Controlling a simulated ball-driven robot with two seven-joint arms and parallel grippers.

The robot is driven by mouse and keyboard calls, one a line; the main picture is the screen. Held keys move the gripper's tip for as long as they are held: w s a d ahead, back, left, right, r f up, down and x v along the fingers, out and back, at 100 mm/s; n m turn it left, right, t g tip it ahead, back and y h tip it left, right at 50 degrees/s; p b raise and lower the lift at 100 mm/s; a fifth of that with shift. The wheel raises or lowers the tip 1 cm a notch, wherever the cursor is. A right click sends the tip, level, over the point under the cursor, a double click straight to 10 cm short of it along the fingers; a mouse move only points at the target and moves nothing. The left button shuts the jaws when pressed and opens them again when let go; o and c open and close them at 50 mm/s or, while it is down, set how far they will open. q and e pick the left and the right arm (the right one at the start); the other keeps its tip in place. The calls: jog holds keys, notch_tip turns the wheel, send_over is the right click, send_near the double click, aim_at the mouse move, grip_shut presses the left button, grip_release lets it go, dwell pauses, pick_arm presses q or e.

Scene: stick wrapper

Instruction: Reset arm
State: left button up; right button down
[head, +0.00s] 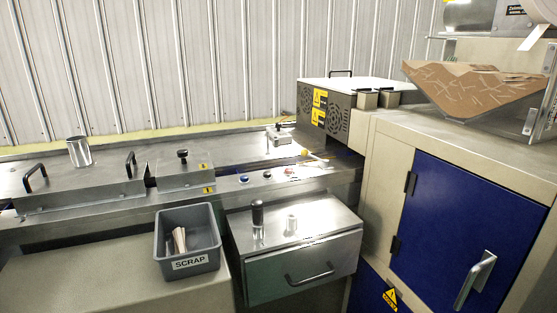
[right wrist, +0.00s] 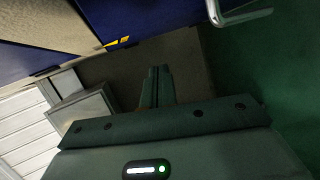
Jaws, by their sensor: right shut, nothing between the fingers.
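My right gripper (right wrist: 158,72) shows in the right wrist view with its two dark fingers together and nothing between them. It is over dark floor, apart from the nearby cabinet. No arm or gripper shows in the head view, and my left gripper is in neither view.
A blue cabinet door (head: 455,216) with a metal handle (head: 475,280) stands at right; its handle also shows in the wrist view (right wrist: 243,16). A grey scrap bin (head: 188,266) holding some sticks stands left of a steel drawer box (head: 303,268).

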jog(key=s+a+f+m+g+p, duration=0.1)
jog(key=s+f+m+g, duration=0.3)
jog(key=s, duration=0.5)
jog(key=s+f+m+g+h+p, duration=0.1)
jog(key=s+f+m+p, duration=0.1)
jog(key=s+f+m, duration=0.5)
jog(key=s+a+f+m+g+p, duration=0.1)
jog(key=s+f+g, duration=0.25)
jog(key=s, duration=0.75)
pick_arm(q)
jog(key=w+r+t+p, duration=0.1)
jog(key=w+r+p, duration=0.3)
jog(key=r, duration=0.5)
jog(key=shift+p, duration=0.5)
pick_arm(e)
jog(key=s+a+m+g, duration=0.1)
jog(key=s+a, duration=0.3)
jog(key=s, duration=0.9)
jog(key=s+a+m+g, duration=0.2)
jog(key=s+a+g, duration=0.1)
jog(key=s, duration=1.1)
jog(key=shift+a+f+y, duration=0.35)
jog(key=shift+a+y, duration=0.05)
